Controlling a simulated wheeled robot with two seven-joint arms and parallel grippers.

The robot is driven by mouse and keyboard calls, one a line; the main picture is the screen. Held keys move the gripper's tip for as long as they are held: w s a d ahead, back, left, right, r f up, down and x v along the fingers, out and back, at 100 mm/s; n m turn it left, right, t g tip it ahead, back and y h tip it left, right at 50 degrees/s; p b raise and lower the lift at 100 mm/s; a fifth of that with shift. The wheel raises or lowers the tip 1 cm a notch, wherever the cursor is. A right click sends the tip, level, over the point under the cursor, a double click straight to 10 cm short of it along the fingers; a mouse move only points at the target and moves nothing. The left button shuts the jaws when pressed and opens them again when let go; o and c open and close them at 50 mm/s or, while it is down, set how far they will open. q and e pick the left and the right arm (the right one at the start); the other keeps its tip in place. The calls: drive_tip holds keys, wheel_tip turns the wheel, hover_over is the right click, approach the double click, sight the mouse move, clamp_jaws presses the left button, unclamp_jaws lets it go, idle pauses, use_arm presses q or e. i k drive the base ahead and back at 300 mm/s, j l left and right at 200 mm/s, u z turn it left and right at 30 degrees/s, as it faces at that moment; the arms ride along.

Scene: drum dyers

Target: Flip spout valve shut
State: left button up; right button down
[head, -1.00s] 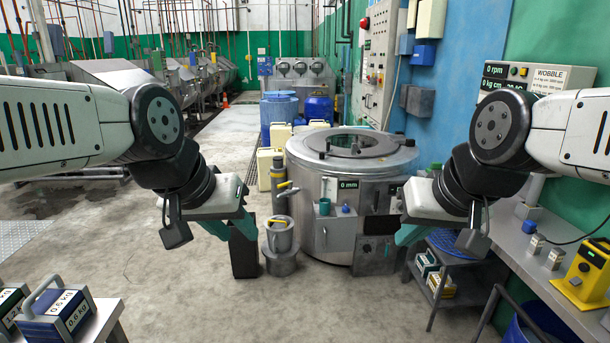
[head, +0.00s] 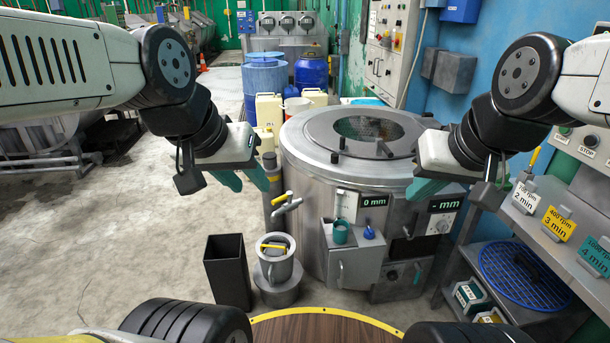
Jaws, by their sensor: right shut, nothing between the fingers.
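The steel drum machine (head: 305,215) stands ahead with its round lid window on top. A spout (head: 288,206) with a yellow lever handle (head: 283,197) sticks out from its left side. The lever slants; I cannot tell whether the valve is open or shut. A metal pail (head: 278,265) with a yellow bar across it stands below the spout. My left gripper (head: 245,180) is open and empty, up and left of the lever, apart from it. My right gripper (head: 427,189) is shut and empty, in front of the drum's right side.
A black bin (head: 228,272) stands left of the pail. A metal box with a teal cup (head: 341,232) is on the drum's front. A shelf with tagged blocks (head: 557,225) is at the right. Blue barrels (head: 311,72) stand behind. The floor at left is clear.

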sight(288, 194)
drive_tip(key=i+j+z, duration=0.35)
drive_tip(key=j, duration=0.25)
drive_tip(key=i+j+z, duration=0.1)
drive_tip(key=j+z, duration=0.2)
drive_tip(key=j, duration=0.35)
drive_tip(key=i+j+z, duration=0.15)
drive_tip(key=j+z, duration=0.2)
drive_tip(key=j, duration=0.35)
drive_tip(key=j+z, duration=0.3)
drive_tip(key=j, duration=0.4)
